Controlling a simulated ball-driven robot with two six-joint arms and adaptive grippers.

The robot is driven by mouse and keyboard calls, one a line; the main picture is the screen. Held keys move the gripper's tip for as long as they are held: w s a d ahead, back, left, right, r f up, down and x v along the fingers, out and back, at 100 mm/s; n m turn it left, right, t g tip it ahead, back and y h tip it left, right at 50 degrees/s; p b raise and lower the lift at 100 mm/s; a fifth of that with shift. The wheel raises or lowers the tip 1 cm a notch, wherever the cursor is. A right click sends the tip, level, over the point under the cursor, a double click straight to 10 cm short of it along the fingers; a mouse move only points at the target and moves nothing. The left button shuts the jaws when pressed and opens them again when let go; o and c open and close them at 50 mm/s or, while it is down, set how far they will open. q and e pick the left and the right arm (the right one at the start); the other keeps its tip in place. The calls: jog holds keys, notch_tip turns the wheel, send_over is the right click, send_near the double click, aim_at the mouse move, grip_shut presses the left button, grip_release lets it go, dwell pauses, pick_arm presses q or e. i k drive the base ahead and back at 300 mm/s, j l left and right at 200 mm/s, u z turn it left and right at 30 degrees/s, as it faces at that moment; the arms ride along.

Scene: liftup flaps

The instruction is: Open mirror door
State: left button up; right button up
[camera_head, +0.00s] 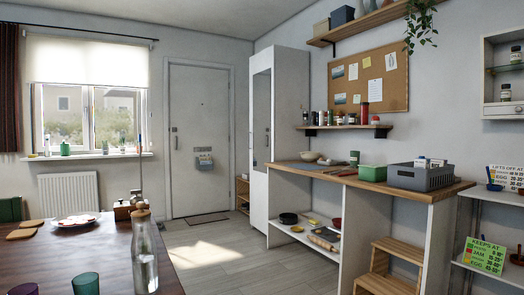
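A tall white cabinet (291,110) stands against the back wall, right of the white room door. Its narrow front has a dark, mirror-like panel (262,115) seen at a steep angle, with a slim vertical handle beside it. The panel looks shut, with no clear gap along its edge. Neither of my grippers shows in the head view.
A dark wooden table (108,250) with a glass bottle (144,256) and cups fills the left front. A wooden-topped counter (340,178) runs right of the cabinet, with a grey crate (421,178) on it and a step stool (388,268) below. Floor between is clear.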

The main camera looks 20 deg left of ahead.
aim_at(262, 64)
jog(key=i+z, duration=0.3)
jog(key=i, duration=0.55)
jog(key=i+u, duration=0.2)
jog(key=i, duration=0.35)
jog(key=i+l+u, duration=0.15)
jog(key=i, duration=0.4)
jog(key=i+j+u, duration=0.1)
jog(key=i+u, duration=0.75)
jog(key=i+l+u, duration=0.1)
jog(key=i+u, duration=0.15)
jog(key=u, duration=0.2)
jog(key=i+u, duration=0.3)
jog(key=i, duration=1.8)
jog(key=i+j+z, duration=0.1)
jog(key=i, duration=2.2)
